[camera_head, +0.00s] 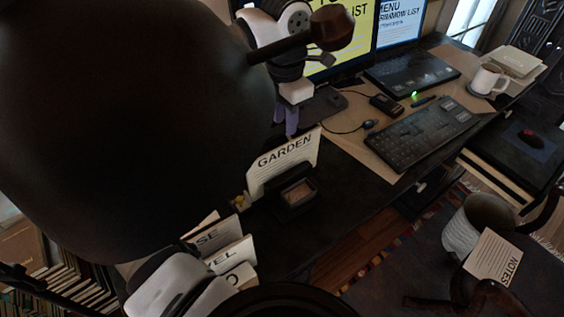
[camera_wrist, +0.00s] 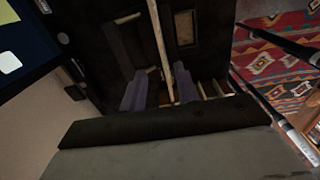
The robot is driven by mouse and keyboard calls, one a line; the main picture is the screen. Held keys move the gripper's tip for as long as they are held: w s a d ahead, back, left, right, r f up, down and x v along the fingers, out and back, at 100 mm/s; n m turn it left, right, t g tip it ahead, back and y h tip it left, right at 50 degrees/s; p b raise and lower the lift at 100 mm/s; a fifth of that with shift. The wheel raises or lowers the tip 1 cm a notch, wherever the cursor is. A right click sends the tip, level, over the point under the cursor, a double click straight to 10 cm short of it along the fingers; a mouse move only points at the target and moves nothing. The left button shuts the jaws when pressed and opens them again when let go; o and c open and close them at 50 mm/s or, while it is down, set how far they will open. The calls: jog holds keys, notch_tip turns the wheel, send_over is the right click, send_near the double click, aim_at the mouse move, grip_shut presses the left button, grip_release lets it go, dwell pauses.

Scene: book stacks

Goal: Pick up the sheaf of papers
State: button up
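A cream sheaf of papers marked GARDEN (camera_head: 283,162) stands upright on the dark desk. The wrist view shows it edge-on as a thin pale strip (camera_wrist: 160,40). My gripper (camera_head: 286,124) is just above and behind its top edge in the head view, with purple-grey fingers pointing down. In the wrist view my gripper (camera_wrist: 160,88) is open, with one finger on each side of the strip and gaps between. I cannot tell how far the papers reach between the fingers.
A black holder (camera_head: 295,196) stands close in front of the papers. Other labelled sheets (camera_head: 232,256) stand nearer. A keyboard (camera_head: 424,133), laptop (camera_head: 412,70) and mug (camera_head: 488,79) are further right. A large dark shape blocks the upper left.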

aim_at(287, 144)
jog(key=f+p, duration=0.1)
jog(key=f, duration=0.2)
jog(key=f+p, duration=0.1)
jog(key=f, duration=0.2)
jog(key=f+p, duration=0.1)
jog(key=f, duration=0.2)
jog(key=shift+s+d+f, duration=0.1)
jog(key=shift+d+f, duration=0.05)
jog(key=shift+d, duration=0.1)
jog(key=shift+f, duration=0.4)
jog(key=shift+f+b, duration=0.2)
jog(key=shift+b, duration=0.45)
jog(key=shift+c, duration=0.4)
grip_shut()
